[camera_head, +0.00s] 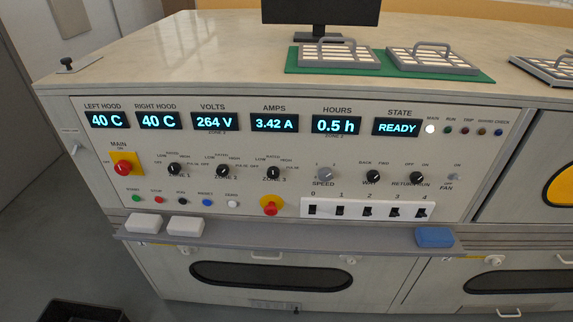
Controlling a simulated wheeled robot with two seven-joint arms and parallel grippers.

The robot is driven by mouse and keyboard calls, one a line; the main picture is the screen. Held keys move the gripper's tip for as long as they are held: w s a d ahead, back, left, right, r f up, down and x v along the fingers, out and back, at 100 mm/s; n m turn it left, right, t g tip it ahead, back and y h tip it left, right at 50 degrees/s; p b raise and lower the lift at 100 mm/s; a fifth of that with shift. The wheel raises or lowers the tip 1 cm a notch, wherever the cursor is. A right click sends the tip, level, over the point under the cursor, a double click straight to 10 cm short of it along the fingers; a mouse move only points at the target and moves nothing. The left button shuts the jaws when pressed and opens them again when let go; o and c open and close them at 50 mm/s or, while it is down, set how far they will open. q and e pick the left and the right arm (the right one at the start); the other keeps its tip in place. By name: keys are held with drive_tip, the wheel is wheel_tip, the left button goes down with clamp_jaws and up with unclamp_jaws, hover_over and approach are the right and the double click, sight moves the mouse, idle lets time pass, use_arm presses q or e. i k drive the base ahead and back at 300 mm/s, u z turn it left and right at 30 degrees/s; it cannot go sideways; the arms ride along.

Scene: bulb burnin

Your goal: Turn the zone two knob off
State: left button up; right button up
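The zone two knob (223,170) is a small black rotary knob on the panel, the middle one of three alike. OFF, LOW, RATED and HIGH labels are printed around it. Its pointer seems tilted, but it is too small to read the setting surely. The zone one knob (174,169) is to its left and the zone three knob (273,172) to its right. Nothing touches or covers the zone two knob. Neither of my grippers is in view.
A red main switch (124,168) sits on a yellow plate at the left. A red mushroom button (271,209) is below zone three. A ledge (300,240) below the panel bears two white blocks (185,224) and a blue block (434,237). The state display (397,128) reads READY.

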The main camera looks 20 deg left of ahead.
sight(222, 170)
drive_tip(key=k, duration=1.1)
drive_tip(key=u, duration=1.05)
drive_tip(key=i, duration=1.35)
drive_tip(key=z, duration=0.05)
